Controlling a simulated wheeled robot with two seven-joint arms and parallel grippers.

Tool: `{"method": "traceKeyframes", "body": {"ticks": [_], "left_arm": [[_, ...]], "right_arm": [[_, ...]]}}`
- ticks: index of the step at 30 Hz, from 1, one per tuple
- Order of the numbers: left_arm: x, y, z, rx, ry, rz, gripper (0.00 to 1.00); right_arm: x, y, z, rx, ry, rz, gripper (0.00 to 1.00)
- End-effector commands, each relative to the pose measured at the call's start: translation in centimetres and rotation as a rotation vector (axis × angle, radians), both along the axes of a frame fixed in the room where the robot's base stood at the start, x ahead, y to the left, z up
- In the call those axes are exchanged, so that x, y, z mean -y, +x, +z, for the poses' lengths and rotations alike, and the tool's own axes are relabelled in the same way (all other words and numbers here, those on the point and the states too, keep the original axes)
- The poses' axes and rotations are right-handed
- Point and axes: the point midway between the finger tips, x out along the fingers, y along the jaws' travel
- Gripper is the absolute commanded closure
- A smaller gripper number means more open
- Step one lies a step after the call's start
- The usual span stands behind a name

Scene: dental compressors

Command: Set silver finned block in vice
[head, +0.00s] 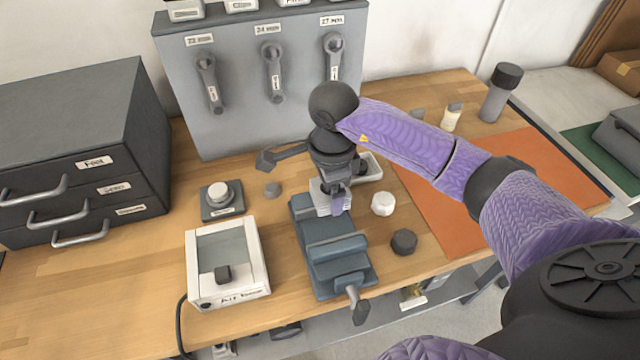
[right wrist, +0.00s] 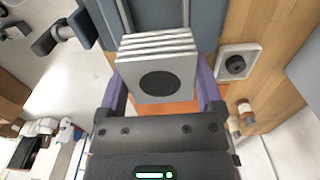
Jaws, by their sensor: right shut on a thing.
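The silver finned block (head: 323,200) is in my right gripper (head: 338,200), at the far end of the blue-grey vice (head: 335,262). In the right wrist view, the block (right wrist: 157,78) sits between the two purple fingers of my right gripper (right wrist: 161,82), its fins toward the vice (right wrist: 185,22) and a dark round spot facing the camera. The gripper is shut on it. The block overlaps the far part of the vice in the picture; I cannot tell whether they touch. The vice handle (head: 358,303) points to the near side. My left gripper is not in view.
A white nut-like piece (head: 382,204) and a dark one (head: 404,241) lie right of the vice. A white box with a screen (head: 228,268) and a knob unit (head: 221,199) stand to its left. A panel with hanging wrenches (head: 262,75) rises behind. An orange mat (head: 455,220) lies right.

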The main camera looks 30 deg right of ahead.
Motion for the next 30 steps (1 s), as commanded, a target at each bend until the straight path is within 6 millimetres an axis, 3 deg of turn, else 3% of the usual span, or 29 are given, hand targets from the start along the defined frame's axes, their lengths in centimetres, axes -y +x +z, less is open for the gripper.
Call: {"method": "traceKeyframes", "body": {"ticks": [19, 30], "left_arm": [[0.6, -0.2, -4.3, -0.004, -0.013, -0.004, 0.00], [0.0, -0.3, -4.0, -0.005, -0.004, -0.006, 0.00]], "right_arm": [[0.0, 0.0, -5.6, -0.001, -0.002, 0.000, 0.84], [0.0, 0.0, -5.2, 0.000, -0.001, 0.002, 0.84]]}}
